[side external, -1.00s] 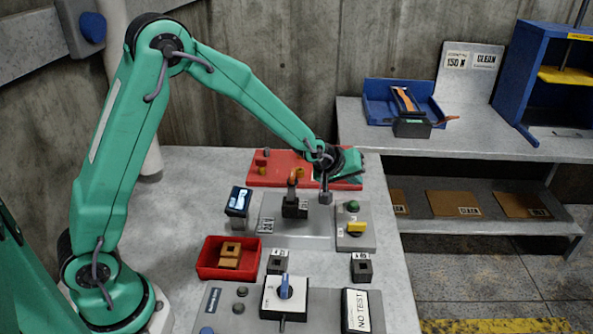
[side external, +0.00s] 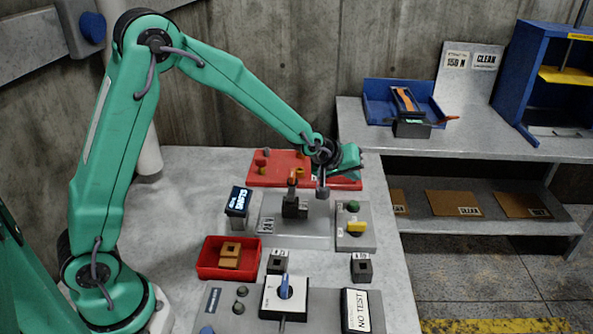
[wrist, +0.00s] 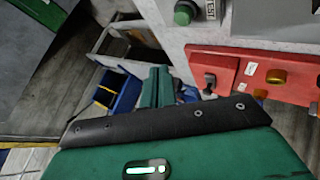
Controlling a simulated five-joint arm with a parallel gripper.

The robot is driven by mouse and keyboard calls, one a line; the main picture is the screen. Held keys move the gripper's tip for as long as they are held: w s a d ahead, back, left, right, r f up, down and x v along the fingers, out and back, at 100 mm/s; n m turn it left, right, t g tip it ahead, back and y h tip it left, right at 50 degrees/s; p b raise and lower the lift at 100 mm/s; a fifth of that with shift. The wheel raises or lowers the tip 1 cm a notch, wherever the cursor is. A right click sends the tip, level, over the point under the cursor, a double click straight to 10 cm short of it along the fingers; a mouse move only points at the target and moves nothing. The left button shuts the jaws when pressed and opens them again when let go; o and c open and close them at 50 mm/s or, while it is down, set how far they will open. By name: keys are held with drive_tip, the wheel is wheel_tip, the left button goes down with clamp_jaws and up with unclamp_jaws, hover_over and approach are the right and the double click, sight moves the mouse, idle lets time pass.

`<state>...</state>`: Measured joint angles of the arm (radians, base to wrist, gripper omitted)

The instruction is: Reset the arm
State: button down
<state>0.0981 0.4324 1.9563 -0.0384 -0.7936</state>
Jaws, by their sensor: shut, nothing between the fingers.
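My gripper (side external: 349,157) is at the end of my outstretched arm, above the red panel at the back right of the grey bench. It is shut and empty, pointing away to the right. Its fingertips are small and hard to make out in the side view. In the wrist view the green gripper body (wrist: 165,150) with its black edge fills the bottom, and nothing is held in it. My arm is bent high at the elbow and clear of the bench.
Below stand a red panel (side external: 268,174), a grey fixture with an upright handle (side external: 292,200), a small display (side external: 238,203), a green-and-yellow control box (side external: 353,232) and a red tray (side external: 208,270). A blue tray (side external: 378,108) sits on the right bench. The air around my arm is open.

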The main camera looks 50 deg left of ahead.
drive_tip(key=s+a+r+m+g, duration=0.1)
drive_tip(key=s+a+r+m, duration=0.1)
drive_tip(key=s+r, duration=0.5)
drive_tip(key=s+a+r+m+g, duration=0.1)
drive_tip(key=s+a+r+m, duration=0.1)
drive_tip(key=s+r, duration=0.5)
drive_tip(key=s+a+m+g+y, duration=0.1)
drive_tip(key=s+m, duration=0.3)
drive_tip(key=s, duration=1.6)
drive_tip(key=shift+a+f, duration=0.25)
drive_tip(key=shift+f, duration=0.15)
